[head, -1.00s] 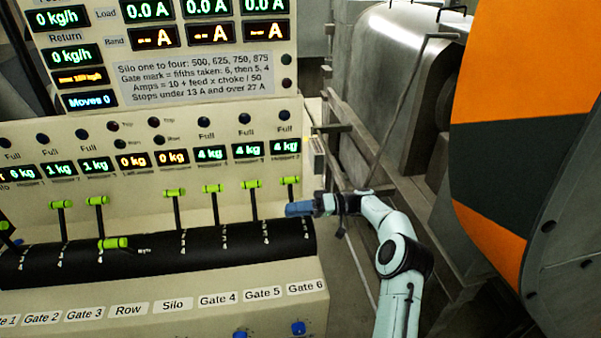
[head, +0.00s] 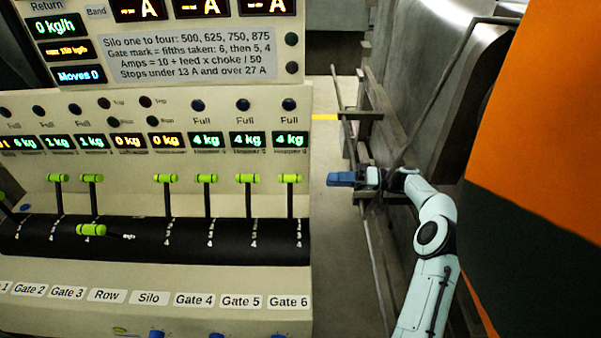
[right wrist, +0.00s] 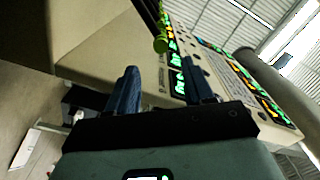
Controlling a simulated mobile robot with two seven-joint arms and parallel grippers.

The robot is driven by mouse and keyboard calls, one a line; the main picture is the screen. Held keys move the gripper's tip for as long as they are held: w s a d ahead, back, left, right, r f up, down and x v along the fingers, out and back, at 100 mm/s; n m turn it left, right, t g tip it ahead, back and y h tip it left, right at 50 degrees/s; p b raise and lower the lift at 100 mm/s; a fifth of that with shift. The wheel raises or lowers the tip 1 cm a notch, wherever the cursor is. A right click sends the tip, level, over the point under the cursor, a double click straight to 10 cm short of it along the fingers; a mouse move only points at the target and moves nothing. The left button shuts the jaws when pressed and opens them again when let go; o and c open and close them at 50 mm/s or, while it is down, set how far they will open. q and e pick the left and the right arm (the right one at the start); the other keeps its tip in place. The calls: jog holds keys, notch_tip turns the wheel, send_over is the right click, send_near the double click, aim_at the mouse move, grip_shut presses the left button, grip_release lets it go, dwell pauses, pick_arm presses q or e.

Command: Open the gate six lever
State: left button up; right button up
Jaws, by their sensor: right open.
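The gate six lever (head: 290,178) is the rightmost upright lever on the console, a dark stem with a green crossbar handle, above the Gate 6 label (head: 289,302). In the right wrist view a green handle (right wrist: 161,45) shows ahead of the fingers, toward the top; it appears to be this lever's. My right gripper (head: 338,179) has blue fingers and is just right of the lever in the head view, level with its handle and apart from it. In the wrist view its fingers (right wrist: 160,88) are spread with nothing between them. My left gripper is out of view.
The gate four lever (head: 206,178) and gate five lever (head: 247,178) stand close to the left. The console (head: 180,272) ends just right of gate six. A strip of floor separates it from grey machinery (head: 440,90). An orange and dark panel (head: 540,150) fills the right side.

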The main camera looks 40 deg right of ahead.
aim_at(293, 179)
jog(key=p+x, duration=0.2)
jog(key=x, duration=1)
jog(key=shift+w+a+r, duration=0.2)
jog(key=shift+w, duration=0.05)
jog(key=shift+w+a+f, duration=0.1)
jog(key=shift+w+a, duration=0.15)
jog(key=shift+a, duration=0.05)
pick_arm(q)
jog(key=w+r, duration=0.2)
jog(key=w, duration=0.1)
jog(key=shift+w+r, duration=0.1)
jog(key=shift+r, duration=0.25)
pick_arm(e)
grip_shut()
